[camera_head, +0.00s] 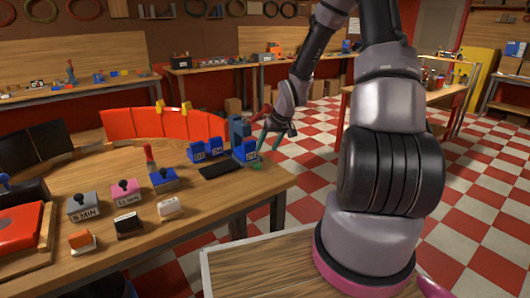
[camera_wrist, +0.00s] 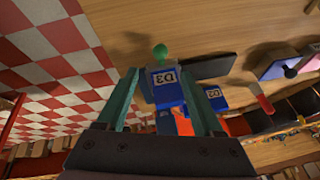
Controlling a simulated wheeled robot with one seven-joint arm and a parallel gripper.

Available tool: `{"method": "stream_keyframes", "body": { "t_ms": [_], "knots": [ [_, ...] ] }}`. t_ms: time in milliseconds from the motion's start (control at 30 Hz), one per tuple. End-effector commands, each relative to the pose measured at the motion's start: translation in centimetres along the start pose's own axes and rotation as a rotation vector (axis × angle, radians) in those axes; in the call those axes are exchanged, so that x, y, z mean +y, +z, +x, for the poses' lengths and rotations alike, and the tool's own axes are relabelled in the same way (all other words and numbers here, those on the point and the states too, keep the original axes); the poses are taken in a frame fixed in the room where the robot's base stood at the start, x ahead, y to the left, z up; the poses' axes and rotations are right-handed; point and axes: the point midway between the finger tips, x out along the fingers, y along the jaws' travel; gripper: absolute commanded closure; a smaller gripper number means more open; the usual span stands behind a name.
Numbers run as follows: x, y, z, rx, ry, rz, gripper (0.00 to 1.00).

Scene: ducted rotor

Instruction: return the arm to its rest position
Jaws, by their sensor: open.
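My arm reaches from the right of the head view toward the wooden workbench. My gripper (camera_head: 276,132) is above the bench's right end, beside a blue block marked D3 (camera_head: 245,151). The wrist view shows my gripper's (camera_wrist: 158,75) two teal fingers spread apart. The blue D3 block (camera_wrist: 165,88), with a green knob (camera_wrist: 160,52) at its end, appears between them. I cannot tell how far the block is from the fingertips. The fingers are open, with no grip on it visible.
Other blue blocks (camera_head: 197,151), a dark flat pad (camera_head: 221,169) and labelled stamps (camera_head: 126,193) stand on the bench (camera_head: 190,225). Orange panels (camera_head: 150,122) line its back. A wooden surface (camera_head: 260,265) lies below my arm. Checkered floor (camera_head: 470,220) is open at right.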

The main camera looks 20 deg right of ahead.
Motion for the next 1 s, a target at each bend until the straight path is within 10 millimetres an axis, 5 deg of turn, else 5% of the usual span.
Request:
{"method": "stream_keyframes", "body": {
  "t_ms": [433, 567, 667, 1000],
  "knots": [
    [0.0, 0.0, -0.2, 0.0, 0.001, 0.0, 0.31],
    [-0.1, -0.3, -1.7, 0.001, 0.025, -0.001, 0.31],
    [-0.3, -0.7, -4.7, 0.001, 0.07, 0.003, 0.31],
    [-3.3, 0.1, -19.6, 0.057, 0.212, 0.104, 0.31]
  ]
}}
